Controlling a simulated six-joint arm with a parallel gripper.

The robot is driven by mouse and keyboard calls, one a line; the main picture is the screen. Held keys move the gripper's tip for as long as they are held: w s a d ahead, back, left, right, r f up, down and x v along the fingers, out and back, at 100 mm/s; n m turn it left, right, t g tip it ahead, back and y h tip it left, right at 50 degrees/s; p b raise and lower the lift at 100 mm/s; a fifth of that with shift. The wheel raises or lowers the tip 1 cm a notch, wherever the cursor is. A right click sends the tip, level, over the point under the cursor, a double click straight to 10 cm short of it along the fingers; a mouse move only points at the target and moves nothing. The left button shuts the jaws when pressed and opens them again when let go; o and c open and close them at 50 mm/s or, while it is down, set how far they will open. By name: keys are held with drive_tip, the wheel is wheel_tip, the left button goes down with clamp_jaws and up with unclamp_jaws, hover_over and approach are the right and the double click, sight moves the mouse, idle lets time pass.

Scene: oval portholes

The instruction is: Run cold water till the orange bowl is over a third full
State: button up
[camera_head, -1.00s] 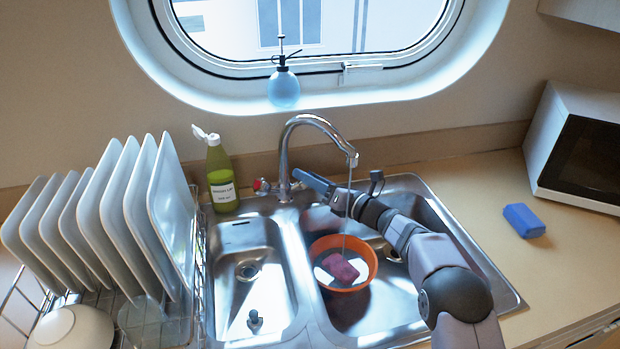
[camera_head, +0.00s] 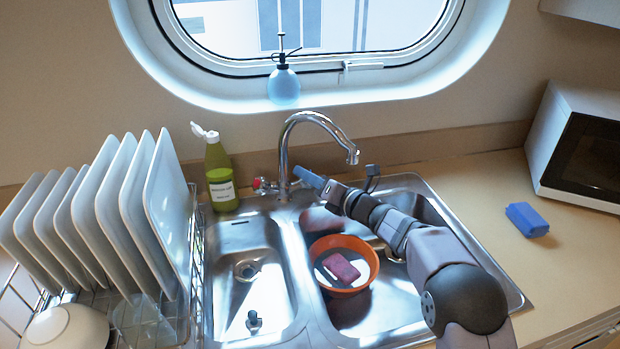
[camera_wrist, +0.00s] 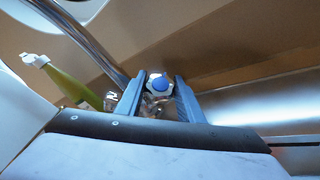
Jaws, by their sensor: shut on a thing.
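The orange bowl (camera_head: 345,291) sits in the right basin under the tap spout (camera_head: 352,155). A dark pink block (camera_head: 341,267) lies inside it, with greyish water around it; the exact level is hard to judge. No stream shows below the spout. My gripper (camera_head: 302,174) is at the tap base's right side. In the wrist view its fingers (camera_wrist: 160,88) are shut on the blue-capped tap handle (camera_wrist: 160,81). That handle is hidden by the gripper in the head view. The red-marked handle (camera_head: 261,184) shows on the tap's left.
A green bottle (camera_head: 220,178) stands left of the tap, beside a rack of white plates (camera_head: 165,215). A spray bottle (camera_head: 284,84) is on the sill. A blue sponge (camera_head: 526,219) and a microwave (camera_head: 585,150) are on the right counter. The left basin (camera_head: 245,265) is largely clear.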

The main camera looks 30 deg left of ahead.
drive_tip(key=o, duration=1.1)
drive_tip(key=shift+c, duration=0.2)
drive_tip(key=shift+d, duration=0.15)
drive_tip(key=b+v, duration=0.2)
drive_tip(key=v, duration=0.5)
